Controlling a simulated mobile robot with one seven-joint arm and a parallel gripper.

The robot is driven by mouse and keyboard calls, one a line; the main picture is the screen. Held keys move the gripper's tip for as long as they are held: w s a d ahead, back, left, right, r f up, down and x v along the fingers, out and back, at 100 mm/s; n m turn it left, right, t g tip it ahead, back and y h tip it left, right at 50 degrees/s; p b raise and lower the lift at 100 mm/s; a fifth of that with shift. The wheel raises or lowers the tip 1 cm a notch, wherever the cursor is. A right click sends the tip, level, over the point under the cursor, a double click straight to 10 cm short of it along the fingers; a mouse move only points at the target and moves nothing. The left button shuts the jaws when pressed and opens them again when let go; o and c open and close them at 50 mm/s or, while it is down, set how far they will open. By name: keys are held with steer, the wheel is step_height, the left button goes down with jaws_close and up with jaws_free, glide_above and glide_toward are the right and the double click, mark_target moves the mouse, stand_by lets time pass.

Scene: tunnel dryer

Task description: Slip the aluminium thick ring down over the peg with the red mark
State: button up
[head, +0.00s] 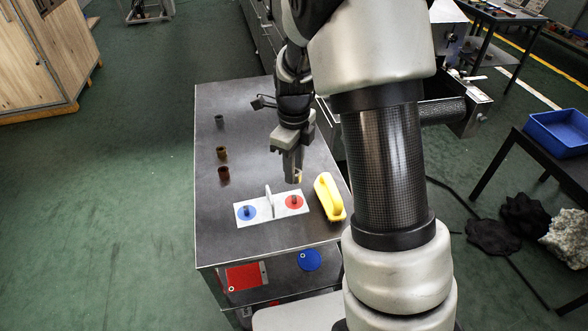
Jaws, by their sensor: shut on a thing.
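My gripper (293,176) points down above the red-marked side of a light plate (280,213) on the dark table. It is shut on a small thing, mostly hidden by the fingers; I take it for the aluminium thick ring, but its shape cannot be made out. The peg with the red mark (294,200) stands upright on a red disc, just below the fingertips and apart from them. A second peg, with a blue mark (247,212), stands on the plate's left half. A thin pale upright divider (268,200) rises between the two pegs.
A yellow handled block (328,197) lies close to the plate's right. A dark grey ring (219,121), a brassy ring (222,153) and a brown ring (224,172) stand along the table's left side. Red and blue items lie on the shelf below. The table's back middle is clear.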

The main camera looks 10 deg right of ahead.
steer(key=shift+w, duration=0.1)
steer(key=b, duration=0.3)
glide_above(293, 196)
steer(key=shift+f, duration=2.95)
steer(key=shift+p, duration=0.65)
steer(key=shift+f+b, duration=1)
steer(key=shift+f, duration=0.85)
steer(key=o, duration=1.1)
steer(key=shift+w+r, duration=0.1)
steer(key=shift+r, duration=0.05)
step_height(293, 196, up, 17)
steer(key=p, duration=0.4)
steer(key=shift+r, duration=0.1)
